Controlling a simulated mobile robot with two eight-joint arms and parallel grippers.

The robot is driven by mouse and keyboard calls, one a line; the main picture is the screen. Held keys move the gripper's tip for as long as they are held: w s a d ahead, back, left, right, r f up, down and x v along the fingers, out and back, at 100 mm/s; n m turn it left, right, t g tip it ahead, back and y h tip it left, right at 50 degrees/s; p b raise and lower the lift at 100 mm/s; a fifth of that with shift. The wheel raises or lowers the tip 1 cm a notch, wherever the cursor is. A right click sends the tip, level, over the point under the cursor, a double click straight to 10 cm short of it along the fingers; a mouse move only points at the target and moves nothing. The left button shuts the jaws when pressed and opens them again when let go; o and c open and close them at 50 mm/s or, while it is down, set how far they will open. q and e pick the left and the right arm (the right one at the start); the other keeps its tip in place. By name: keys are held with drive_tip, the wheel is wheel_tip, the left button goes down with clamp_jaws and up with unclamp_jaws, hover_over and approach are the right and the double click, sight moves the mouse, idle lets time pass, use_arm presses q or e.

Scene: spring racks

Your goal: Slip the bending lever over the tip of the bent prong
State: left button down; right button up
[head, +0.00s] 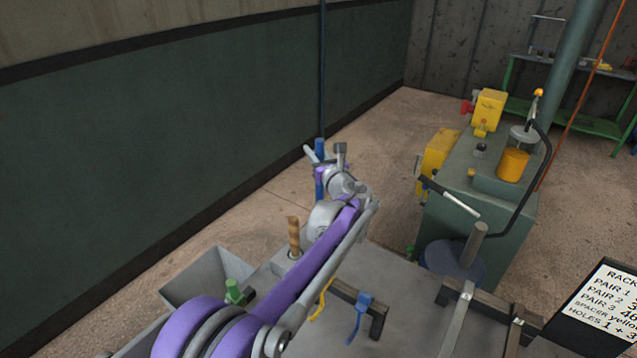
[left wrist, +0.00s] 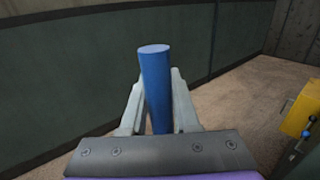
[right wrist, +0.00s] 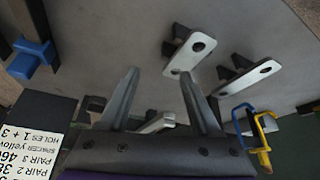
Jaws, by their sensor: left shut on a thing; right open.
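My left gripper (head: 322,168) is shut on an upright blue rod (left wrist: 157,90). Its fingers close on both sides of the rod, and the rod's top end stands clear above them. In the head view the same blue rod (head: 319,185) is held past the table's far edge. Whether it is the bending lever's handle cannot be told; its lower end is hidden. A yellow bent piece (head: 321,302) and a blue bent piece (head: 361,312) are at a dark bar on the table. Which is the bent prong is unclear. My right gripper (right wrist: 160,73) is open and empty.
A wooden peg (head: 294,238) stands upright near a grey bin (head: 208,275). A dark-legged rack (head: 420,288) is on the right of the table. Behind stands a green machine (head: 490,185). Holed plates (right wrist: 190,52) show in the right wrist view.

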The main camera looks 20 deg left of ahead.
use_arm(q)
drive_tip(key=shift+r, duration=0.1)
wheel_tip(320, 180, up, 18)
drive_tip(key=p, duration=0.2)
use_arm(e)
drive_tip(key=shift+w+r, duration=0.2)
drive_tip(key=shift+r, duration=0.45)
drive_tip(key=shift+w+r, duration=0.15)
drive_tip(key=shift+r, duration=0.45)
use_arm(q)
drive_tip(key=c, duration=1.2)
unclamp_jaws()
clamp_jaws()
